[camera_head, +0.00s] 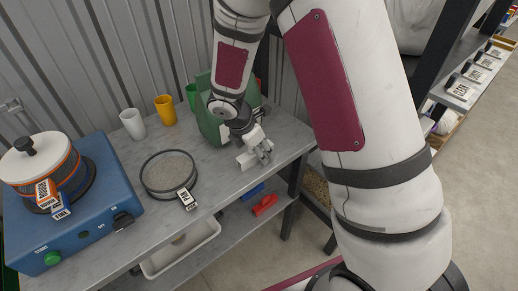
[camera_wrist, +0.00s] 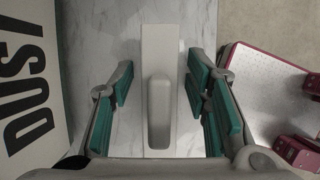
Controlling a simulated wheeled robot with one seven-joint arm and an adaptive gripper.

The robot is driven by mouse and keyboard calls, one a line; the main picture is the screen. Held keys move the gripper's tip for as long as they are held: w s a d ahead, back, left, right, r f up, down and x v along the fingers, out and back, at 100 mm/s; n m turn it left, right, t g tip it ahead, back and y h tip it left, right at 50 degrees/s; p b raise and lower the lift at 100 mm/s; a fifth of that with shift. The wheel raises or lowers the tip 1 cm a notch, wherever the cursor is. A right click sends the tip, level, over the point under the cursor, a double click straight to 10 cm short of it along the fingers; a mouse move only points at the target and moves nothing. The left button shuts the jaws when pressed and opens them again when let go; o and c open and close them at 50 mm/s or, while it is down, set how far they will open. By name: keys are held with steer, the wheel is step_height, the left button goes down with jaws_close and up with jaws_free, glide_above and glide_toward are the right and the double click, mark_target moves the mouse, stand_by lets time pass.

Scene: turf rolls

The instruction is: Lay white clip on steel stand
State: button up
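The white clip (camera_wrist: 160,110) is a long pale piece with a raised rounded ridge, lying on the grey bench top (camera_head: 225,185). In the head view the clip (camera_head: 245,161) shows as a small white block near the bench's front right edge. My gripper (camera_head: 262,150) is low over it. In the wrist view my gripper (camera_wrist: 160,88) is open, with teal finger pads on both sides of the clip and a gap on each side. The near end of the clip is hidden by the gripper body. I cannot tell which thing is the steel stand.
A green bin (camera_head: 208,120) with a DUST label (camera_wrist: 28,75) stands close beside my gripper. The lower shelf holds a red clip (camera_head: 265,205) and blue clip (camera_head: 252,191).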

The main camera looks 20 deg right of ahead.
mark_target(247, 156)
steer(key=s+a+r+m, duration=0.1)
steer(key=s+r+m, duration=0.2)
steer(key=r, duration=0.6)
steer(key=s+a+r+m, duration=0.1)
steer(key=s+r+m, duration=0.15)
steer(key=r, duration=0.75)
steer(key=s+r+m+t+y, duration=0.1)
steer(key=s+r+m, duration=0.2)
steer(key=s+m, duration=0.2)
steer(key=s+r+m+t+y, duration=0.1)
steer(key=s+r+m, duration=0.2)
steer(key=s+m, duration=0.2)
steer(key=s+d+r+m+t+y, duration=0.1)
steer(key=s+r+m+y, duration=0.1)
steer(key=s+m, duration=0.4)
steer(key=s+r+p, duration=0.1)
steer(key=s, duration=0.3)
